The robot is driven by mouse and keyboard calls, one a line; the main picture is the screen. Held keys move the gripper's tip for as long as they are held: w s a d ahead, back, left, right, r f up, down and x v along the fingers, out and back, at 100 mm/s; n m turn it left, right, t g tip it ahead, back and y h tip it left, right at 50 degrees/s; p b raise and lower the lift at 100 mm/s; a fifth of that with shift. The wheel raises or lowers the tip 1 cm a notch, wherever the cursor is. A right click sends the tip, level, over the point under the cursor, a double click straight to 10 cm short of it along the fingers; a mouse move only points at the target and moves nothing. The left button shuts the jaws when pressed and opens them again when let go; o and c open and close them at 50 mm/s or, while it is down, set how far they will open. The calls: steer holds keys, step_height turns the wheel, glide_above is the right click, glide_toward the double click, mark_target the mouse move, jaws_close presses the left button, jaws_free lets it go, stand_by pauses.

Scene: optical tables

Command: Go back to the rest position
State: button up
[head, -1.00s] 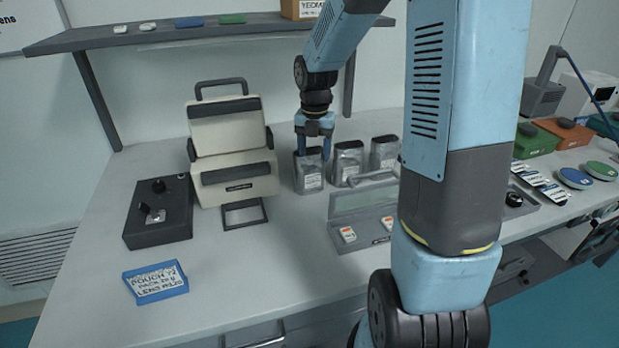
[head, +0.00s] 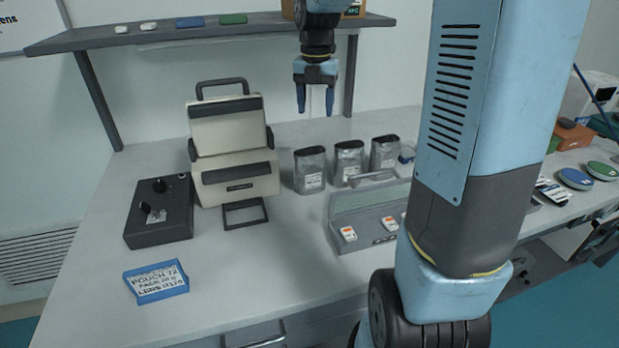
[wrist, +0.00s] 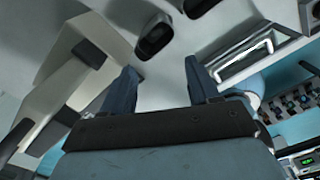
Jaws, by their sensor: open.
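My gripper (head: 315,98) hangs fingers down in the head view, high above the row of silver pouches. Its two blue fingers are apart with nothing between them. It also shows in the wrist view (wrist: 160,88), open and empty. The left pouch (head: 310,171), the middle pouch (head: 348,162) and the right pouch (head: 384,153) stand upright with dark open tops on the table. The gripper is clear of all of them. My arm's large blue and dark links cover part of the right side of the head view.
A beige machine (head: 234,150) with a handle stands left of the pouches. A dark control box (head: 160,222) and a blue label block (head: 156,282) lie further left. A grey open case (head: 372,217) holds small white items. A wall shelf (head: 120,42) runs behind.

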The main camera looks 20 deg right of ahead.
steer(key=s+r+m+t, duration=0.2)
steer(key=s+m, duration=1)
steer(key=m, duration=0.3)
steer(key=s+r+m+t, duration=0.3)
steer(key=s+m, duration=0.9)
steer(key=m, duration=0.3)
steer(key=shift+s+d+r+t, duration=0.15)
steer(key=shift+s+d+t, duration=0.1)
steer(key=shift+s+t, duration=0.1)
steer(key=shift+c, duration=0.3)
